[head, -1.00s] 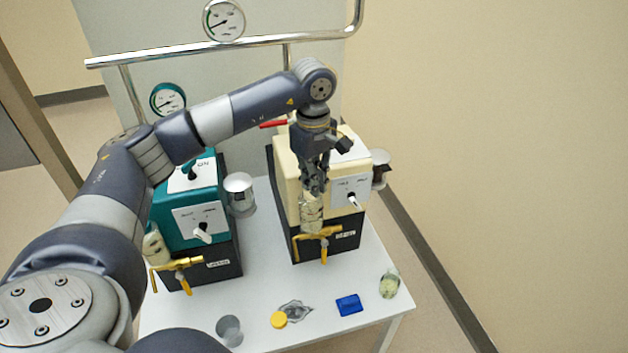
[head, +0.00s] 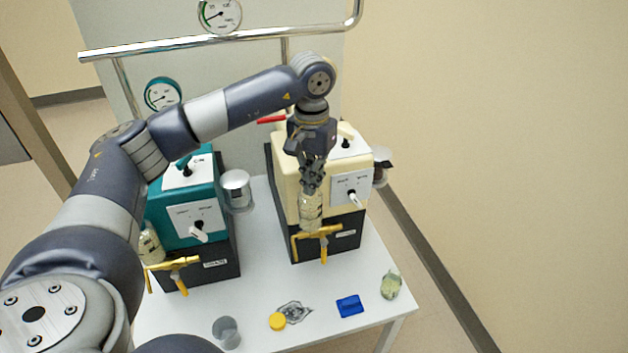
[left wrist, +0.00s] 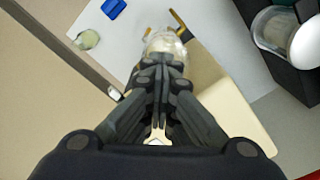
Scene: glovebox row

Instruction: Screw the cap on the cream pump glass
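The cream pump (head: 290,185) stands on the table with a black lower part. Its clear, labelled glass (head: 311,212) is upright at the front, above a brass tap (head: 318,240). My left gripper (head: 312,188) points down right over the top of this glass. In the left wrist view the fingers (left wrist: 161,68) are drawn together, and the glass (left wrist: 165,44) shows just beyond their tips. The fingers hide the glass's top; I cannot see a cap there or between the tips. A yellow round cap-like piece (head: 277,321) lies on the table. My right gripper is not in view.
A teal pump (head: 183,215) with its own glass (head: 150,244) stands at left. A beaker (head: 227,331), crumpled grey piece (head: 294,312), blue block (head: 349,306) and small jar (head: 391,285) line the table's front. A pipe rail (head: 200,44) runs behind.

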